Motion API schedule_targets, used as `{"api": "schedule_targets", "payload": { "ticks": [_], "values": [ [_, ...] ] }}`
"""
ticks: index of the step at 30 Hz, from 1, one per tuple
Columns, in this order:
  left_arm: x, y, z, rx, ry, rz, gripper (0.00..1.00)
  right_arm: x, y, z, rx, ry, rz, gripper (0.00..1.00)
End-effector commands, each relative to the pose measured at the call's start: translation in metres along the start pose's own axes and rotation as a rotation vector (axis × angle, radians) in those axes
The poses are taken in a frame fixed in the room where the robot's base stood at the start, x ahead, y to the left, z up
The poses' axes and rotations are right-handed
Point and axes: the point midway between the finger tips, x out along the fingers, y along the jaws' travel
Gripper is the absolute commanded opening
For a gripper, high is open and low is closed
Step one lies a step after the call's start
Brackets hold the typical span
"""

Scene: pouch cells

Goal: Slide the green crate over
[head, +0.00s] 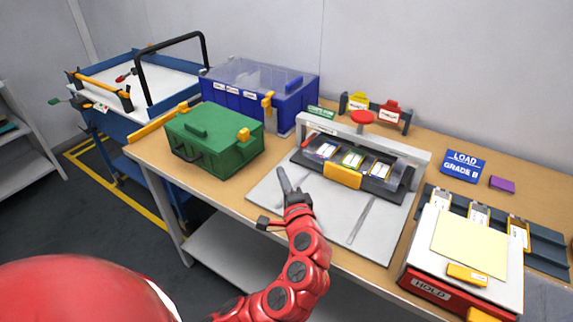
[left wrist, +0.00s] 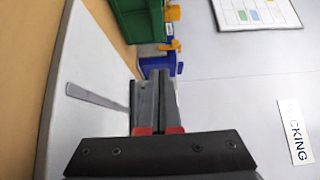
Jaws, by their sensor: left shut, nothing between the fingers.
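The green crate (head: 214,138) is lidded and stands on the left part of the wooden table, with a dark handle on its front and yellow latches. Part of it shows at the top of the left wrist view (left wrist: 137,18). My left gripper (head: 282,174) is shut and empty, to the right of the crate and apart from it, above the left edge of the grey mat. Its closed fingers also show in the left wrist view (left wrist: 156,88). My right gripper is in neither view.
A blue bin (head: 262,90) with a clear lid stands right behind the crate. A grey fixture holding several pouch cells (head: 352,160) stands on the grey mat (head: 270,203). A red HOLD box (head: 440,292) is at the right front. A blue cart (head: 118,125) stands left of the table.

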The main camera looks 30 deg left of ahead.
Motion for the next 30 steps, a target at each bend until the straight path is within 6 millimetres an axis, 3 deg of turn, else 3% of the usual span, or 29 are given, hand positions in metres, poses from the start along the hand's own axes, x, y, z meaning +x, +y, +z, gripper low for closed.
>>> {"api": "schedule_targets", "payload": {
  "ticks": [5, 18, 24, 30],
  "values": [
    [0.015, -0.002, 0.004, -0.003, -0.017, 0.002, 0.0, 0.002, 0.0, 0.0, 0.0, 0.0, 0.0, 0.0],
    [0.104, -0.003, 0.005, -0.003, -0.013, 0.002, 0.0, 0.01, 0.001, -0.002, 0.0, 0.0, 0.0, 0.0],
    [0.122, -0.002, 0.025, -0.002, -0.01, 0.002, 0.0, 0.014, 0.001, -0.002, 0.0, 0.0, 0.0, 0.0],
    [0.128, 0.0, 0.031, -0.001, -0.008, 0.002, 0.0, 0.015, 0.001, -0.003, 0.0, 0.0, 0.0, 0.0]
  ]
}}
